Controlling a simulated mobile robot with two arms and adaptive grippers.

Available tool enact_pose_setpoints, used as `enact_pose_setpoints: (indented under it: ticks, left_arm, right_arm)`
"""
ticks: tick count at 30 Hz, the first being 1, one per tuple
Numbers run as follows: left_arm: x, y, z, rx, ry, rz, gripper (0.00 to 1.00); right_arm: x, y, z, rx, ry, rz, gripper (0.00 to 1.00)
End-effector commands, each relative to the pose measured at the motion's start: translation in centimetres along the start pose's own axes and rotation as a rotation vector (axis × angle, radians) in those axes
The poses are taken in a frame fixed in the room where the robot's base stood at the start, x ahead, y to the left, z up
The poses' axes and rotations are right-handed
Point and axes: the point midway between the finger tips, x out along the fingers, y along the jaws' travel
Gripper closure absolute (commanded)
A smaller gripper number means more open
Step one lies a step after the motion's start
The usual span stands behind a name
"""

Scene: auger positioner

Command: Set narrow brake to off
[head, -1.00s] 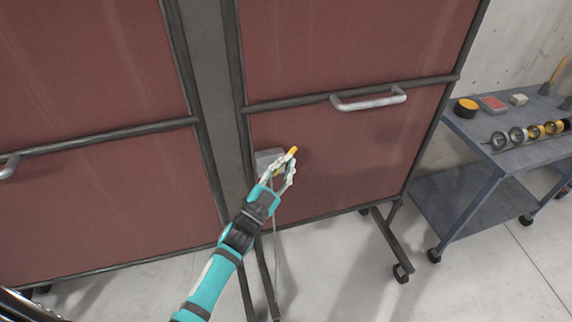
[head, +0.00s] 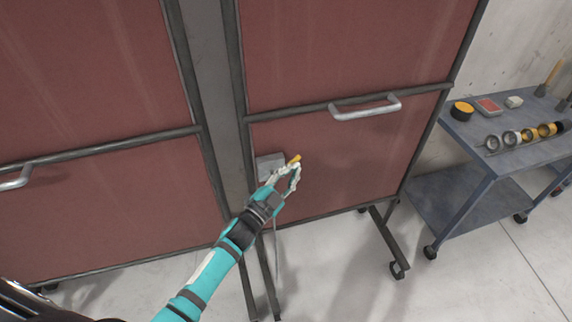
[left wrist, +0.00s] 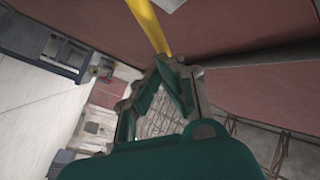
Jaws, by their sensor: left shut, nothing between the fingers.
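A grey box (head: 269,162) is fixed low on the right red panel, near its left post. A yellow lever (head: 294,159) sticks out of it to the right, and I take it as the brake. It also shows in the left wrist view as a yellow bar (left wrist: 149,24). My left gripper (head: 296,168) is at the lever's outer end, just below it in the head view. Its fingers (left wrist: 173,64) are shut with nothing between them, close to the bar; I cannot tell whether they touch. The lever's base is partly hidden. My right gripper is not in view.
The right panel (head: 340,150) carries a metal handle (head: 365,107) above the lever. A left panel (head: 100,190) with another handle (head: 14,178) stands beside it. A wheeled blue-grey cart (head: 465,200) with rings and small items is at the right.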

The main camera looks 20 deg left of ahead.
Motion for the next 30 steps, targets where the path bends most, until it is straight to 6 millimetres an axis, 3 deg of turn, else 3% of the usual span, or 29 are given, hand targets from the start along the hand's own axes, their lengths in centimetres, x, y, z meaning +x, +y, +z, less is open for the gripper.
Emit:
enact_pose_setpoints:
  ticks: [1,6,15,30]
  left_arm:
    - [0.3,-0.4,-0.6,0.023,-0.021,0.023,1.00]
    - [0.9,0.3,-0.5,0.115,-0.108,0.116,1.00]
    - [1.5,2.0,0.6,0.272,-0.255,0.270,1.00]
    - [1.6,3.9,2.1,0.343,-0.326,0.343,1.00]
  right_arm:
    - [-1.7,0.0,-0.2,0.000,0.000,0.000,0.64]
    - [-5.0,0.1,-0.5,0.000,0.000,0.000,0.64]
    - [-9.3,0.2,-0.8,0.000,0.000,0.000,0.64]
    - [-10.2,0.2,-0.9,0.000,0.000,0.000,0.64]
